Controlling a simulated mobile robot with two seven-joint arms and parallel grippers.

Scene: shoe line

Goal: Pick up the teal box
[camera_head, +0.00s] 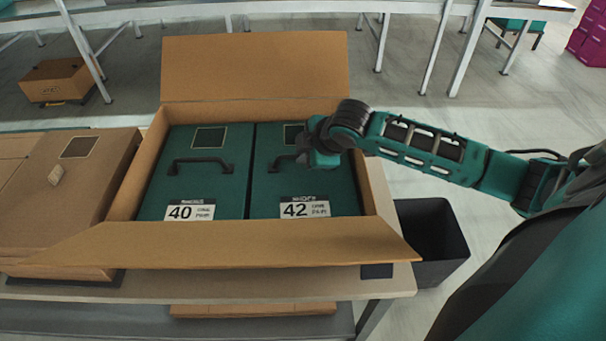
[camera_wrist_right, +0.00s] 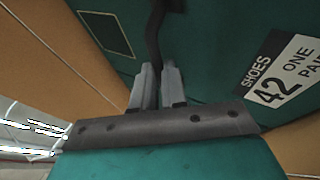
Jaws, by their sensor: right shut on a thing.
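Two teal boxes lie side by side in an open cardboard carton (camera_head: 130,180). The left teal box (camera_head: 228,190) is labelled 40 and has a dark handle (camera_head: 200,165). The right teal box (camera_head: 330,183) is labelled 42. My right gripper (camera_head: 302,160) is over the right box and hides part of its handle (camera_head: 280,160). In the right wrist view, the gripper's fingers (camera_wrist_right: 157,82) are shut on the dark handle (camera_wrist_right: 154,35) of box 42 (camera_wrist_right: 205,50). Box 42 still sits inside the carton. My left gripper is not in view.
The carton's flaps are open, and its front flap (camera_head: 220,248) leans out over the table edge (camera_head: 200,292). A closed brown carton (camera_head: 60,210) stands to the left. A dark bin (camera_head: 432,240) stands right of the table.

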